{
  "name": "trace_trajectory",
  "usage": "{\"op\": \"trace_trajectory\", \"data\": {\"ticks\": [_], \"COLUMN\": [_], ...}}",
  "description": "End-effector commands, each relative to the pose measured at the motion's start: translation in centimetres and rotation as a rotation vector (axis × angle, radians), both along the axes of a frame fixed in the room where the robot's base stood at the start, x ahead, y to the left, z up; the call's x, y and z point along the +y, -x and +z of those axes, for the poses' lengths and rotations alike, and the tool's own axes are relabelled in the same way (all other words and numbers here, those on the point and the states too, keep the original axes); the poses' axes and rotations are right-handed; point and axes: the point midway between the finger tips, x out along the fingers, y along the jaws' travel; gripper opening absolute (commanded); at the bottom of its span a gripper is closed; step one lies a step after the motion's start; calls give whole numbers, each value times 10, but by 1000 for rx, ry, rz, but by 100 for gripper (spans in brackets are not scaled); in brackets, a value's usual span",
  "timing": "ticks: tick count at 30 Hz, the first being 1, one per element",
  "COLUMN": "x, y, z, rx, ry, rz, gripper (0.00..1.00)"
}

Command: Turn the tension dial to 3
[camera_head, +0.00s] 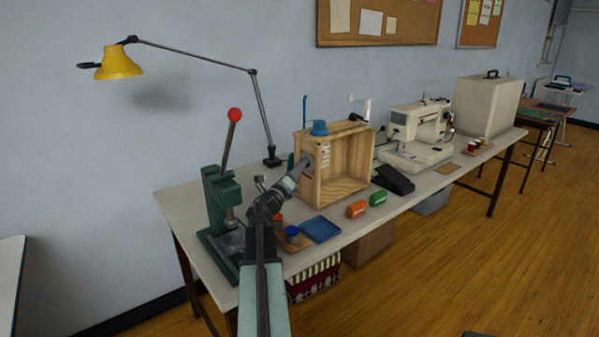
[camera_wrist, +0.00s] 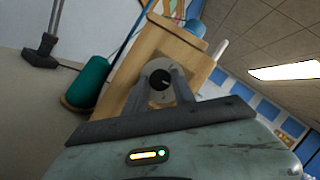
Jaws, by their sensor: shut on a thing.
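The tension dial is a black knob with a light pointer mark on a round grey plate, seen in the wrist view (camera_wrist: 160,80). The plate is on the side of a wooden box (camera_head: 345,188), which also shows in the wrist view (camera_wrist: 172,42). My gripper (camera_wrist: 160,84) is shut on the dial, one finger on each side of it. In the head view my gripper (camera_head: 304,166) reaches the left face of the box and hides most of the dial. I cannot read which number the pointer marks.
A green press with a red-knobbed lever (camera_head: 222,190) stands left of my arm. A green thread cone (camera_wrist: 88,84) stands beside the wooden box. A sewing machine (camera_head: 418,135) is to the right.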

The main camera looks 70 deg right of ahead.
Motion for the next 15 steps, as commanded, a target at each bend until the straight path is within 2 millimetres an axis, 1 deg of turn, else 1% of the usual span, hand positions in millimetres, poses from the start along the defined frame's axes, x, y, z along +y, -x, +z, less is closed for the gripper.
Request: {"op": "trace_trajectory", "data": {"ticks": [1,5,13,14,15], "x": [-2,-1,-1,-1,-1], "y": [-2,-2,-1,-1,-1], "z": [-6,-4,-2,-2,-2], "rx": [-35,-102,-113,-112,-111], "ry": [22,64,69,69,70], "rz": [1,2,3,2,3], "gripper": [0,0,0,34,45]}}
